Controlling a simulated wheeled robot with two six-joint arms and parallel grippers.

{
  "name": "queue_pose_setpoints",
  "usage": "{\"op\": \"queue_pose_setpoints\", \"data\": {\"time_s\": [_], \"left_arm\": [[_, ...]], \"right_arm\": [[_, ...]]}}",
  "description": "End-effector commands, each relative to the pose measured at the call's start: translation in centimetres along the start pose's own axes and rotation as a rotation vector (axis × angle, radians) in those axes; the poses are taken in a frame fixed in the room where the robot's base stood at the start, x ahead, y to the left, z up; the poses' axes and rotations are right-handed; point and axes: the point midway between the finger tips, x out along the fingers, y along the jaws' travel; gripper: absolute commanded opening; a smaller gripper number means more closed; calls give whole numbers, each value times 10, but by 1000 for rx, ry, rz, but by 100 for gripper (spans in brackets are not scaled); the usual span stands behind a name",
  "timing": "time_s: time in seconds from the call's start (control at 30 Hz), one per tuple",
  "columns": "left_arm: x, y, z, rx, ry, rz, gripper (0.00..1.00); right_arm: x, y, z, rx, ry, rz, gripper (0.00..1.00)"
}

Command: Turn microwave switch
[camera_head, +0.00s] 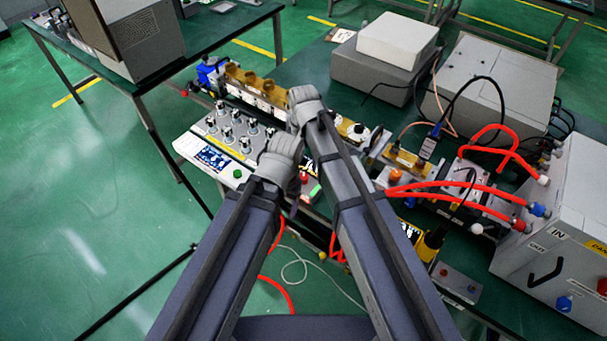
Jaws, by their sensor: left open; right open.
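A white control box (188,150) of the microwave setup lies at the front left edge of the bench. It bears several silver knobs (226,134), a small blue display (213,157) and a green button (237,173). A red button (304,178) shows at its right end. I cannot tell which of these is the switch. My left gripper (277,150) is open above the right part of the box and hides some of it. My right gripper (301,97) is open farther back, over the brass waveguide row (254,88). Contact with either cannot be told.
Red cables (455,187) run from the middle of the bench to a large grey cabinet (563,225) at right. Stacked instrument boxes (397,40) and a grey case (490,85) stand behind.

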Motion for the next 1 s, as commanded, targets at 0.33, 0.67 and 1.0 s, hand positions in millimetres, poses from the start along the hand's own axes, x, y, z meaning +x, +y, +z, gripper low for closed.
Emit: {"op": "queue_pose_setpoints", "data": {"time_s": [0.33,0.67,1.0], "left_arm": [[44,4,-3,0,0,0,71],[72,7,-4,0,0,0,71],[71,7,-4,0,0,0,71]], "right_arm": [[44,0,0,-1,0,0,71],[73,0,0,-1,1,0,71],[72,0,0,-1,1,0,65]]}}
